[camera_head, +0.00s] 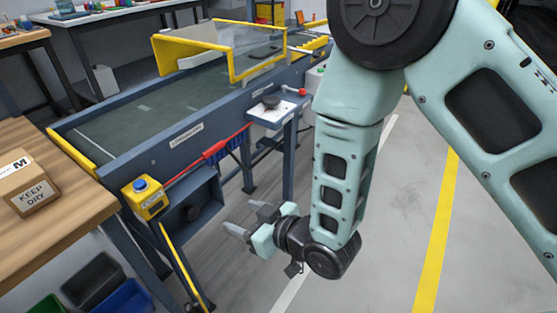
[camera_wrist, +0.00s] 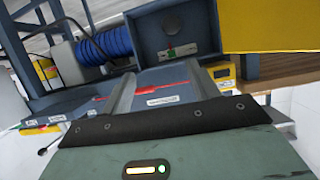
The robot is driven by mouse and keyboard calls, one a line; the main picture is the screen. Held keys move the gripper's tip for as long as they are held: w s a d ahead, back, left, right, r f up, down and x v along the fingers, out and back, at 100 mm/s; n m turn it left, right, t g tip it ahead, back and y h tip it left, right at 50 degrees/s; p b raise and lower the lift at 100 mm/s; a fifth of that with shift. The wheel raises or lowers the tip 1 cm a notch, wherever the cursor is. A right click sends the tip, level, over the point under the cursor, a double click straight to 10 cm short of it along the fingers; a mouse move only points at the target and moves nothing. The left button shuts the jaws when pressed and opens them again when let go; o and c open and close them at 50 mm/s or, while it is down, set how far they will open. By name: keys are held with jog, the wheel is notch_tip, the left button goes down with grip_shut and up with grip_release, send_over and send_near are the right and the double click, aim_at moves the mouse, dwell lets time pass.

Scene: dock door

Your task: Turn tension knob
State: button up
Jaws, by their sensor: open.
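The fingers are apart from the knob; the exact gap in depth cannot be told.
A yellow box with a blue button (camera_head: 148,196) and a red lever (camera_head: 222,148) are on the conveyor frame (camera_head: 180,140). A wooden table (camera_head: 50,235) with a carton (camera_head: 31,185) stands at left. Blue coiled hose (camera_wrist: 97,48) shows in the wrist view. Floor at right is clear.

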jog(key=s+d+r+g+h+p, duration=0.1)
jog(key=d+r+g+h+p, duration=0.1)
jog(key=r, duration=0.5)
jog(key=s+d+r+m+g+h+p, duration=0.1)
jog(key=s+d+r+g+h+p, duration=0.1)
jog(key=r+p, duration=0.4)
jog(key=shift+s+d+r+h, duration=0.2)
jog(key=shift+d+r+h, duration=0.4)
jog(key=shift+d+r, duration=0.7)
jog(key=shift+f, duration=0.1)
